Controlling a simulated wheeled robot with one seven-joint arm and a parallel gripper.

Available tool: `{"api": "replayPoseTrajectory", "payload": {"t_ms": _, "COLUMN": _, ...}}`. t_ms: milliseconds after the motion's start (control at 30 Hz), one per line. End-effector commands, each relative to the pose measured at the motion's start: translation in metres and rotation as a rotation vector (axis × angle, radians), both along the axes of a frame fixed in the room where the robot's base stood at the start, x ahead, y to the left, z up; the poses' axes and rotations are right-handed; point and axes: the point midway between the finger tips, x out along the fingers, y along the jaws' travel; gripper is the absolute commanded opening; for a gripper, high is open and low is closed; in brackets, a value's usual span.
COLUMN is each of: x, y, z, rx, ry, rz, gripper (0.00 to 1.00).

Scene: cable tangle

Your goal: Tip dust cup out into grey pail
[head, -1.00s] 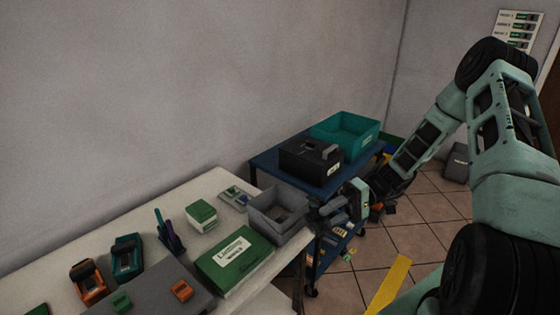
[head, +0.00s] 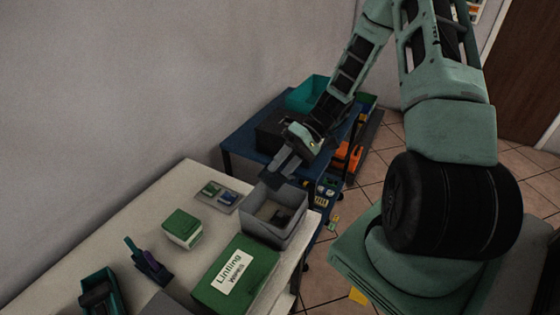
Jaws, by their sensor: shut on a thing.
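The grey pail (head: 296,232) is an open, square-sided grey bin at the far right corner of the white table. Something small and dark (head: 283,217) lies inside it. My gripper (head: 284,168) points down and left over the pail's back rim, and is shut on a dark grey piece (head: 278,172) that I take for the dust cup. Its outline merges with the fingers, so its tilt and contents cannot be told.
A green-lidded box marked "Lintling wipes" (head: 236,276) stands just in front of the pail. A small green-and-white box (head: 182,228) and a flat tray (head: 217,195) stand to the left. A blue cart (head: 240,139) behind carries a black box (head: 270,130) and a teal bin (head: 305,93).

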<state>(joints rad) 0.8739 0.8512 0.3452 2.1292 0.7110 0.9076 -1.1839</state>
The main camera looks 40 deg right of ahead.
Motion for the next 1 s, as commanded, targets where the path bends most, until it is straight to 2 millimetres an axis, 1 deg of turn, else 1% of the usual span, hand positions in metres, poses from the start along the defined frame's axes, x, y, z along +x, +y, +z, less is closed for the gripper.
{"api": "replayPoseTrajectory", "payload": {"t_ms": 33, "x": 0.000, "y": 0.004, "z": 0.010, "rx": -0.066, "ry": -0.002, "rz": 0.009, "gripper": 0.26}}
{"api": "replayPoseTrajectory", "payload": {"t_ms": 100, "x": 0.000, "y": 0.007, "z": 0.013, "rx": -0.164, "ry": 0.001, "rz": 0.012, "gripper": 0.26}}
{"api": "replayPoseTrajectory", "payload": {"t_ms": 200, "x": 0.000, "y": 0.010, "z": 0.017, "rx": -0.293, "ry": 0.006, "rz": 0.010, "gripper": 0.26}}
{"api": "replayPoseTrajectory", "payload": {"t_ms": 367, "x": 0.000, "y": 0.014, "z": 0.021, "rx": -0.454, "ry": 0.012, "rz": 0.009, "gripper": 0.26}}
{"api": "replayPoseTrajectory", "payload": {"t_ms": 433, "x": 0.000, "y": 0.018, "z": 0.018, "rx": -0.528, "ry": 0.015, "rz": 0.012, "gripper": 0.26}}
{"api": "replayPoseTrajectory", "payload": {"t_ms": 500, "x": 0.000, "y": 0.020, "z": 0.019, "rx": -0.598, "ry": 0.015, "rz": 0.011, "gripper": 0.26}}
{"api": "replayPoseTrajectory", "payload": {"t_ms": 733, "x": 0.001, "y": 0.026, "z": 0.022, "rx": -0.776, "ry": 0.021, "rz": 0.010, "gripper": 0.26}}
{"api": "replayPoseTrajectory", "payload": {"t_ms": 1000, "x": 0.000, "y": 0.030, "z": 0.022, "rx": -0.913, "ry": 0.030, "rz": 0.007, "gripper": 0.26}}
